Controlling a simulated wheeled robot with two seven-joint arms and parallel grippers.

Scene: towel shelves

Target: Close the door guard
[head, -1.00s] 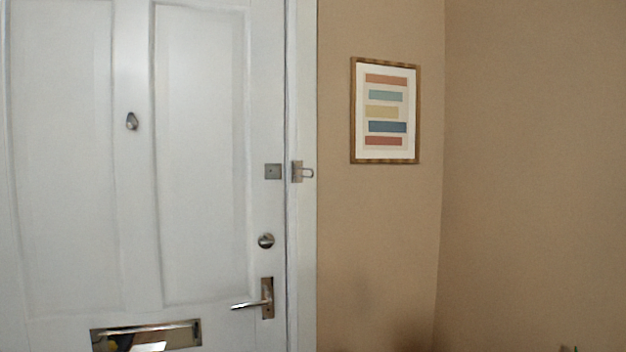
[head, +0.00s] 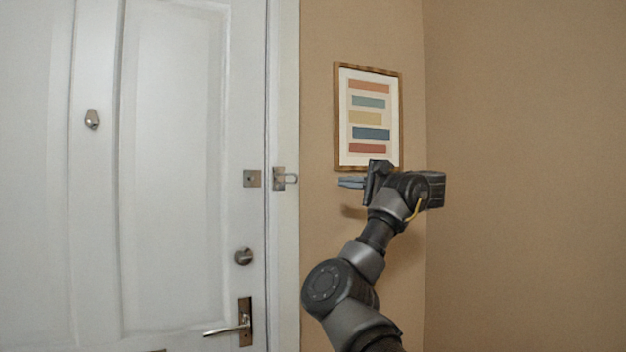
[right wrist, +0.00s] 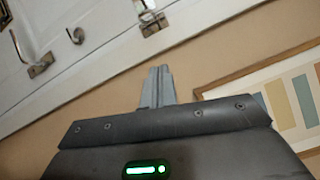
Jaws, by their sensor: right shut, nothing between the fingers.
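The door guard's metal bar and its base (head: 280,179) are on the white door frame, with the loop of the bar pointing right, away from the door. Its square catch plate (head: 252,179) is on the white door (head: 172,170). In the right wrist view the guard (right wrist: 151,18) shows at the top, beyond the fingertips. My right gripper (head: 350,182) is shut and empty, to the right of the guard's loop and apart from it, with its fingers pointing left. Its fingers also show in the right wrist view (right wrist: 157,86). My left gripper is not in view.
A round lock (head: 243,257) and a lever handle (head: 240,325) are on the door below the guard. A framed picture (head: 368,118) hangs on the tan wall (head: 520,180), just above and behind my right gripper. The space between gripper and guard is clear.

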